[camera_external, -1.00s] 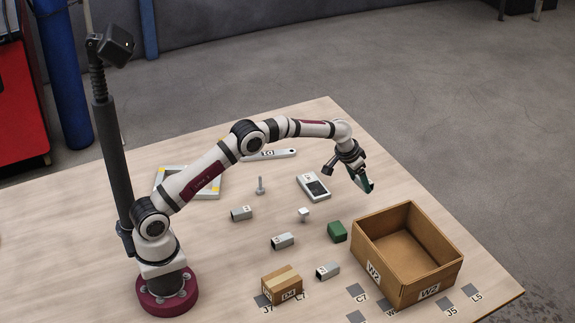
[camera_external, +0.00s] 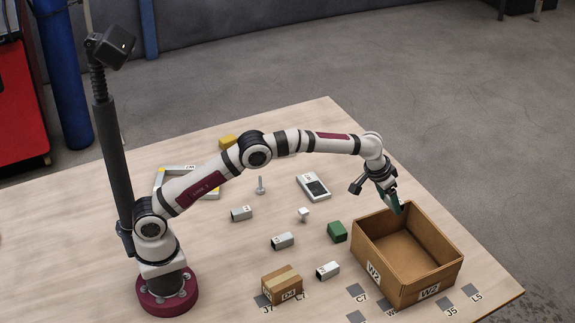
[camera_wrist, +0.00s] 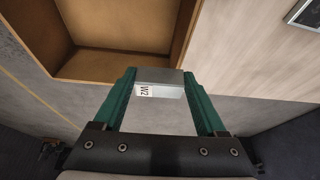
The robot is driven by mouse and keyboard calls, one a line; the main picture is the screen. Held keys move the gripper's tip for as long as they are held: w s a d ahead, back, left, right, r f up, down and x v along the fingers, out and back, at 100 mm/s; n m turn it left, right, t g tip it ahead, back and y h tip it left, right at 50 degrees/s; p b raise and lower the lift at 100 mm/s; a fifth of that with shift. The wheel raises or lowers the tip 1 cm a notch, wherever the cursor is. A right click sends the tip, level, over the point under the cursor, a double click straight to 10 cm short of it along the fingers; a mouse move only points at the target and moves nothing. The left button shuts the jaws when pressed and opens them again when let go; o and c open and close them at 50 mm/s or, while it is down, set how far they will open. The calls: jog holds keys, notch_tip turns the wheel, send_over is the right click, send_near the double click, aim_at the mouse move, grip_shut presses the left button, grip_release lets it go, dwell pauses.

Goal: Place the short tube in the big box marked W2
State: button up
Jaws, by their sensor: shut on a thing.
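My gripper (camera_external: 396,205) has green fingers and is shut on a short grey tube (camera_wrist: 160,76). In the wrist view the tube lies crosswise between the fingertips and bears a label that seems to read W2. In the external view it is too small to tell from the fingers. The big open cardboard box (camera_external: 402,283) stands at the table's right, with W2 labels on two outer sides. Its inside looks empty where visible. My gripper is above the box's far rim; in the wrist view the box (camera_wrist: 112,66) lies beyond the fingers, to the upper left.
Several grey tubes (camera_external: 327,270) lie left of the box, near a green block (camera_external: 337,231). A small taped carton (camera_external: 282,284), a bolt (camera_external: 260,186) and a handheld device (camera_external: 314,187) stand apart. Marked dark squares (camera_external: 356,290) lie around the box's near side.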

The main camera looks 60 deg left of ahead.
aim_at(389, 254)
jog(key=d+f, duration=0.1)
jog(key=f, duration=0.4)
jog(key=d+f, duration=0.1)
jog(key=f, duration=0.4)
jog(key=d+f, duration=0.1)
jog(key=f, duration=0.4)
jog(key=shift+s+d, duration=0.25)
jog(key=shift+s, duration=0.15)
jog(key=shift+f, duration=0.15)
jog(key=o, duration=1.5)
